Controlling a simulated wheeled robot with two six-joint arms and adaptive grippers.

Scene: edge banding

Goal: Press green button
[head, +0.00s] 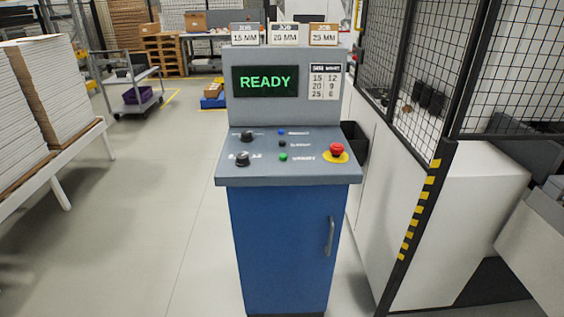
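A control console with a blue cabinet (282,245) and a grey sloped panel (262,171) stands in the middle of the head view. The small green button (283,157) is on the panel, below a black one (282,145) and a blue one (281,133). Two black knobs (242,158) are to its left. A red mushroom button (337,150) on a yellow base is to its right. The screen (265,81) reads READY in green. Neither of my grippers is in view.
A black mesh fence (425,75) and white machine housing (400,215) stand close on the right. Stacked white boards (55,85) rest on a bench (75,160) at left. A cart (128,85) is farther back. The floor (150,230) left of the console is clear.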

